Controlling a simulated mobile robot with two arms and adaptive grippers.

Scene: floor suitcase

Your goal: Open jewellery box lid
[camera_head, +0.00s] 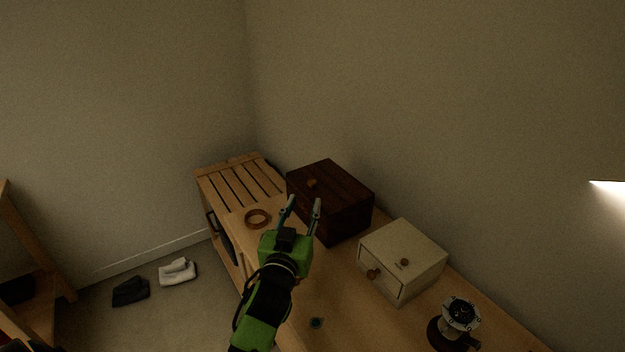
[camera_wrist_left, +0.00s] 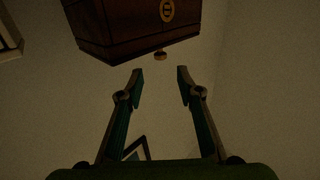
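The dark brown wooden box (camera_head: 340,196), which I take to be the jewellery box, stands on the wooden cabinet top against the wall. Its lid looks shut. A small brass knob (camera_head: 312,183) shows near its lid edge. My right gripper is out of view.
A cream drawer box (camera_head: 402,262) stands right of the dark box, and a watch on a stand (camera_head: 459,319) is farther right. A slatted wooden top (camera_head: 240,180) is at the back left. Dark and pale cloths lie on the floor.

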